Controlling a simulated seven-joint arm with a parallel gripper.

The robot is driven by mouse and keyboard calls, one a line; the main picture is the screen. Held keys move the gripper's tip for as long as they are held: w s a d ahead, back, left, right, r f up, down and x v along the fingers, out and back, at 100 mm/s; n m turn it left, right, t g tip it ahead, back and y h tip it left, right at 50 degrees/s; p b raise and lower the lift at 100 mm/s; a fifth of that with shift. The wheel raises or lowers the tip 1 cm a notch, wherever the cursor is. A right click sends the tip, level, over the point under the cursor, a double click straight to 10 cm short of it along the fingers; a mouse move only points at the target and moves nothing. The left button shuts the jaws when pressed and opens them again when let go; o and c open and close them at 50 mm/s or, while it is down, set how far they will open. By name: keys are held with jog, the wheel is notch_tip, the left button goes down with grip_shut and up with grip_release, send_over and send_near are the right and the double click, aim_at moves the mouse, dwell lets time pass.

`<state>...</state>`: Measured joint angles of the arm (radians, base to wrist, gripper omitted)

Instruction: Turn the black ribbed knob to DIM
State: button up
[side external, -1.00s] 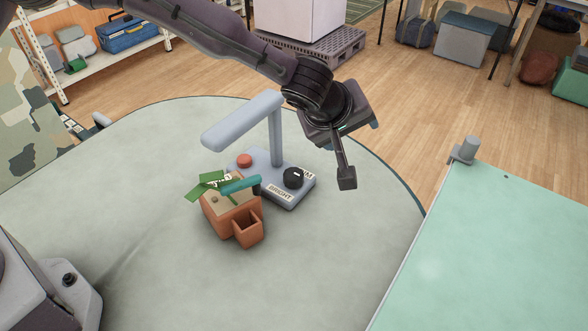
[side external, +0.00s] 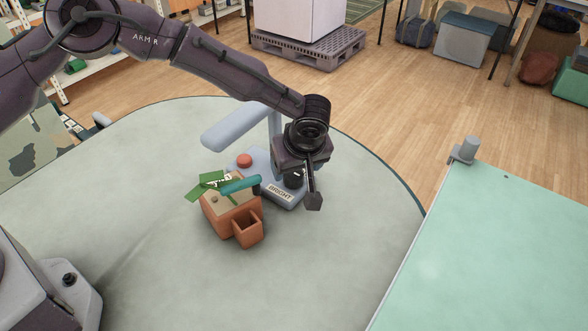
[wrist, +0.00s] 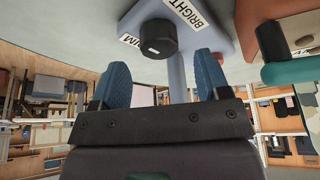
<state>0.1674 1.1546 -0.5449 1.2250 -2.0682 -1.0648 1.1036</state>
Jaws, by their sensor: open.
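The black ribbed knob (wrist: 158,38) sits on the light blue-grey lamp base (wrist: 222,35) in the wrist view, with a white mark on it. The label BRIGHT (wrist: 188,12) is on one side of it and a partly cut-off label ending in IM (wrist: 130,40) is on the other. In the side view the knob (side external: 294,180) is partly hidden by my gripper (side external: 313,200), and BRIGHT (side external: 281,192) is readable. In the wrist view my gripper (wrist: 164,82) is open, its two blue fingertips apart and empty, with the knob ahead, between their lines. Contact with the knob is not visible.
A lamp arm (side external: 235,127) overhangs the base from behind. A red button (side external: 244,160) is on the base. An orange box (side external: 228,217) with a teal bar (side external: 240,185) and green pieces stands close at the left. The table front (side external: 300,285) is clear.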

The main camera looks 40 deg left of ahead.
aim_at(295, 173)
jog(key=shift+x, duration=1.55)
jog(key=shift+c, duration=0.2)
jog(key=c, duration=0.9)
jog(key=shift+n, duration=0.3)
jog(key=n+g, duration=0.1)
jog(key=n, duration=0.2)
jog(key=shift+n+g, duration=0.3)
jog(key=n+g, duration=0.1)
jog(key=n, duration=0.3)
jog(key=shift+w+n+g+y, duration=0.1)
jog(key=shift+n+g+y, duration=0.2)
jog(key=shift+g, duration=0.1)
